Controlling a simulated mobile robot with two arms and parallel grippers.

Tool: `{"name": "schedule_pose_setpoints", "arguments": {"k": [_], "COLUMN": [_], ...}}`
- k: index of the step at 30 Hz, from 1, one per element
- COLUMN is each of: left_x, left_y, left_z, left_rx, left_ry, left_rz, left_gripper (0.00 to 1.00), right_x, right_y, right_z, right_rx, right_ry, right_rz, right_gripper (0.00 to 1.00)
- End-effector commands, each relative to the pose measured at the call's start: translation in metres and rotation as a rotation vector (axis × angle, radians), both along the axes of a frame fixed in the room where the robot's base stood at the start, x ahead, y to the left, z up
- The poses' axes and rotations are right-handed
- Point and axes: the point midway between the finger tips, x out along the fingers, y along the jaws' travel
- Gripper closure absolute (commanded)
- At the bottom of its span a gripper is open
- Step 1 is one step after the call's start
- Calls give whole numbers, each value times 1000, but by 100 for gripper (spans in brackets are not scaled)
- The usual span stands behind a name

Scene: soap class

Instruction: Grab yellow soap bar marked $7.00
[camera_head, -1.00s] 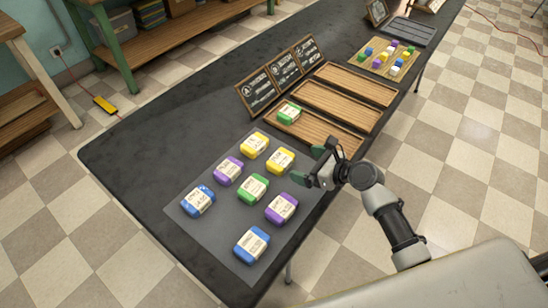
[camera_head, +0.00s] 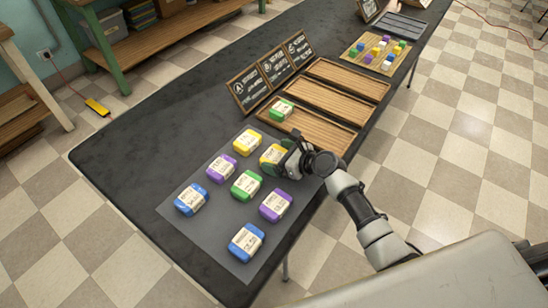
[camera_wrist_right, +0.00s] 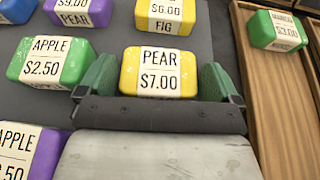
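The yellow soap bar labelled PEAR $7.00 (camera_wrist_right: 160,72) lies on the grey mat between the two green fingers of my right gripper (camera_wrist_right: 158,85). The fingers stand open on either side of it, with a small gap visible at least on the right. In the head view this yellow bar (camera_head: 271,154) is partly hidden by my right gripper (camera_head: 279,158). Another yellow bar, labelled FIG $6.00 (camera_wrist_right: 166,14), lies just beyond it and also shows in the head view (camera_head: 247,142). My left gripper is not in view.
A green APPLE $2.50 bar (camera_wrist_right: 48,61) lies just left of the gripper. Purple and blue bars share the grey mat (camera_head: 208,238). A wooden tray (camera_head: 322,133) holding a green bar (camera_head: 281,109) is at the right, with chalkboard signs (camera_head: 273,70) behind.

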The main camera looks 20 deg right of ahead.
Motion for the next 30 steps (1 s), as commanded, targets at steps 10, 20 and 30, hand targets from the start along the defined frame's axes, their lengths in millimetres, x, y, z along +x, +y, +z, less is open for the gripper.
{"name": "schedule_pose_setpoints", "arguments": {"k": [10, 20, 30], "left_x": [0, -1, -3], "left_y": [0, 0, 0], "left_z": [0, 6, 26], "left_rx": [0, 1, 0], "left_ry": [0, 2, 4], "left_rz": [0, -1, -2], "left_gripper": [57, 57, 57], "right_x": [0, 0, -43], "right_y": [0, 0, -6], "right_z": [0, 16, 67], "right_rx": [1, 1, 0], "right_ry": [-1, -3, 0], "right_rz": [0, 1, 1], "right_gripper": [42, 42, 42]}}
